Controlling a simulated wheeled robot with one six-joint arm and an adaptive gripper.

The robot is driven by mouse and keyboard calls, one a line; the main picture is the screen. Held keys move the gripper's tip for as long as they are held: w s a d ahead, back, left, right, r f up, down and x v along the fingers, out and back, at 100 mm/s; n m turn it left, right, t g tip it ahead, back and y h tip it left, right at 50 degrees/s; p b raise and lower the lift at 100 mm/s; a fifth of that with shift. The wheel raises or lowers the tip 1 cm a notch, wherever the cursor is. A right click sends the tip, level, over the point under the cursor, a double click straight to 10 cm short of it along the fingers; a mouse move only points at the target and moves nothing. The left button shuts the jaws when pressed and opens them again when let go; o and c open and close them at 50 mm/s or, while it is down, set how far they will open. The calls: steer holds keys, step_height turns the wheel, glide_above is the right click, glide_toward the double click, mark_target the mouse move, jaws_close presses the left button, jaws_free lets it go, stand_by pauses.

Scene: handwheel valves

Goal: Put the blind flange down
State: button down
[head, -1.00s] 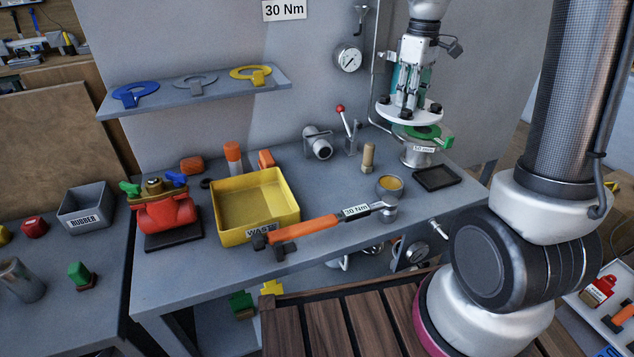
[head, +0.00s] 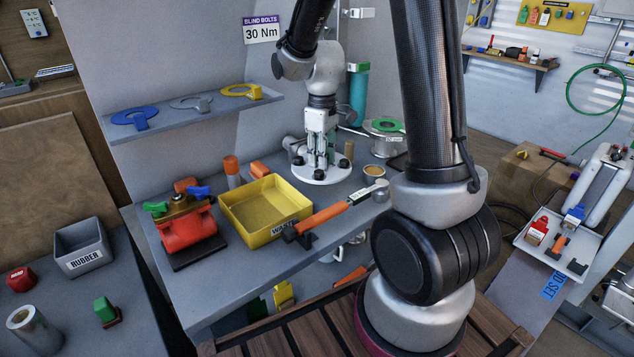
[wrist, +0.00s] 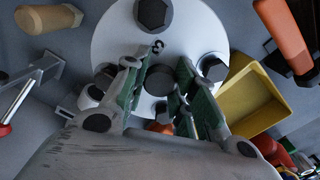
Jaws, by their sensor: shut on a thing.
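The blind flange (head: 334,177) is a pale round disc with dark bolt heads around its rim. My gripper (head: 318,158) points down and is shut on the dark knob at its middle. The flange is level, just over or on the bench, right of the yellow bin; I cannot tell whether it touches. In the wrist view the flange (wrist: 197,33) fills the upper middle, and my gripper (wrist: 162,82) has both green-padded fingers at the knob. A metal pipe stub (head: 384,145) with a green ring (head: 386,125) on top stands behind to the right.
The yellow waste bin (head: 240,221), torque wrench (head: 325,213), red valve (head: 185,231) and a cup (head: 374,176) crowd the bench. A wooden-handled tool (wrist: 48,18) and a red-tipped lever (wrist: 22,100) lie left in the wrist view. A shelf (head: 190,112) hangs above.

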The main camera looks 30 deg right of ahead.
mark_target(322, 187)
steer(key=shift+f, duration=3.2)
steer(key=shift+f, duration=0.1)
steer(key=c, duration=1.2)
jaws_free()
steer(key=shift+o, duration=0.2)
step_height(322, 187, up, 12)
steer(key=s+r+m+t, duration=0.2)
steer(key=s+r, duration=0.3)
steer(key=s, duration=0.5)
steer(key=s+d+r+m+t, duration=0.1)
steer(key=s+r+m, duration=0.3)
steer(key=s, duration=0.7)
steer(key=shift+s+r+m+t, duration=0.3)
steer(key=shift+r+t, duration=0.3)
steer(key=shift+r, duration=0.55)
